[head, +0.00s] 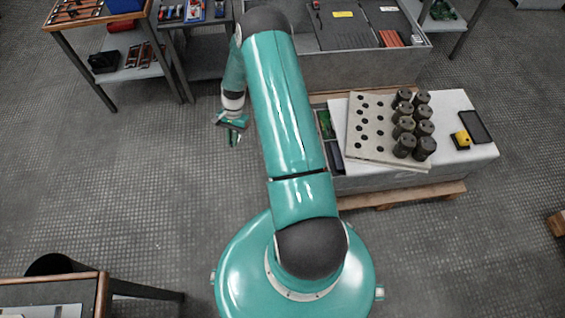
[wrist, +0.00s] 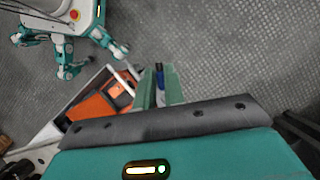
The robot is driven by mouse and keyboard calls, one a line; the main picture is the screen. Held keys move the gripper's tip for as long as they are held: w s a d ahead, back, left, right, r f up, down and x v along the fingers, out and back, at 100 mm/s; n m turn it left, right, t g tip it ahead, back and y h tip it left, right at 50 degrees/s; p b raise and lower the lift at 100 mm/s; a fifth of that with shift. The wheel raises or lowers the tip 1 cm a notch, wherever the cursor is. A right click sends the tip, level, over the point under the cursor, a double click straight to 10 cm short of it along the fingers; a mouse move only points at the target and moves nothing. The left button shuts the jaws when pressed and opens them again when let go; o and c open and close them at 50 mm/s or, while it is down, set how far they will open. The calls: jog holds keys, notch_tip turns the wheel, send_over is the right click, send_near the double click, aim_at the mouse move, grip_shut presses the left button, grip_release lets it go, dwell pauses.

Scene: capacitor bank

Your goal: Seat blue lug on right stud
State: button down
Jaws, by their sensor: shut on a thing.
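My gripper (head: 232,122) hangs at the end of my arm, left of centre in the head view, over open floor. In the wrist view its two green fingers (wrist: 159,88) are shut on a narrow blue piece, likely the blue lug (wrist: 160,82). Only a small part of the lug shows between the fingers; the rest is hidden. The lug cannot be made out in the head view. Dark cylindrical capacitors (head: 405,124) stand in two rows at the right, well away from my gripper. I cannot tell the right stud in either view.
A pale perforated plate (head: 362,140) lies beside the capacitors on a white bench (head: 475,160), with a yellow item (head: 461,140) nearby. A grey cabinet (head: 350,70) stands behind. Shelved tables (head: 128,75) stand at the upper left. An orange object (wrist: 95,108) shows in the wrist view.

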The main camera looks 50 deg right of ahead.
jog(key=s+d+f+m+t, duration=0.5)
jog(key=s+d+f+m, duration=0.6)
jog(key=s+f+m, duration=0.3)
jog(key=shift+n+h, duration=0.3)
jog(key=shift+n, duration=0.4)
jog(key=shift+s+a+f, duration=0.1)
jog(key=shift+s+f, duration=0.1)
jog(key=shift+f, duration=1.9)
jog(key=shift+s+d+f, duration=0.1)
jog(key=shift+s+f, duration=0.1)
jog(key=shift+f, duration=1.85)
jog(key=shift+s+a+f, duration=0.1)
jog(key=shift+s+f, duration=0.1)
jog(key=shift+f, duration=1.9)
jog(key=shift+w, duration=0.1)
jog(key=shift+f, duration=0.7)
jog(key=c, duration=1.4)
grip_release()
